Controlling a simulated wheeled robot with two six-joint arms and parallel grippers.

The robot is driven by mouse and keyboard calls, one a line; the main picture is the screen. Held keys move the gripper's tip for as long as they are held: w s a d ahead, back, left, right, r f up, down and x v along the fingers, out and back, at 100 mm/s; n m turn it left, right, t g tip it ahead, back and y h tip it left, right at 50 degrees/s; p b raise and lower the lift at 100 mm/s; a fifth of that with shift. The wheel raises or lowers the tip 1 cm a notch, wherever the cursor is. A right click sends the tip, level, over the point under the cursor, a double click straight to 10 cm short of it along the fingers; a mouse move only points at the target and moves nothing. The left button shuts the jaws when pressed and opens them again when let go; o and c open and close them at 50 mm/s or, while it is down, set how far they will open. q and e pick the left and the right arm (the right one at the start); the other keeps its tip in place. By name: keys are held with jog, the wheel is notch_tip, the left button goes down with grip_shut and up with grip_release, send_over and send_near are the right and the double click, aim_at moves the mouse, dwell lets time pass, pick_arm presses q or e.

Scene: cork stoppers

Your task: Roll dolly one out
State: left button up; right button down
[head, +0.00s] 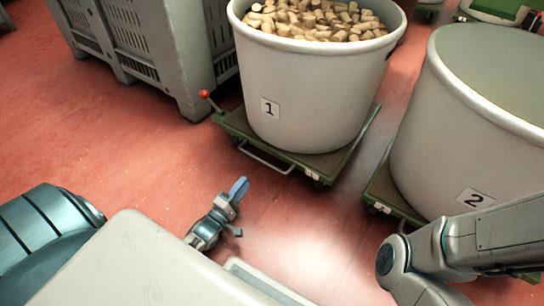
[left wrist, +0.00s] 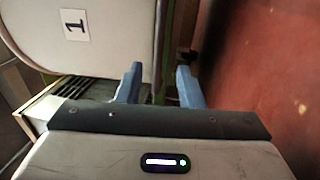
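Dolly one is a green platform (head: 231,121) on small wheels, with a pale bar handle (head: 267,158) low on its near side and a red-tipped lever (head: 204,94) at its left corner. It bears a large grey tub (head: 310,95) labelled 1 and filled with cork stoppers (head: 318,20). My left gripper (head: 238,189) is in front of the dolly, apart from the handle and below it in the head view. In the left wrist view its blue fingers (left wrist: 160,68) are apart with nothing gripped, and tub 1 (left wrist: 110,45) shows beyond. My right gripper is out of view.
Tub 2 (head: 465,130) stands on another green dolly (head: 381,190) close on the right, with a narrow gap between. A grey slatted crate (head: 135,45) stands behind on the left. The red floor (head: 100,150) at front left is clear.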

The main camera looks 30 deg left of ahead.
aim_at(261, 160)
pick_arm(q)
jog(key=shift+b+x, duration=0.3)
jog(key=shift+x, duration=0.5)
jog(key=b+x, duration=0.4)
jog(key=x, duration=0.5)
jog(key=shift+f+b, duration=0.1)
jog(key=shift+b, duration=0.2)
jog(key=shift+w, duration=0.35)
grip_shut()
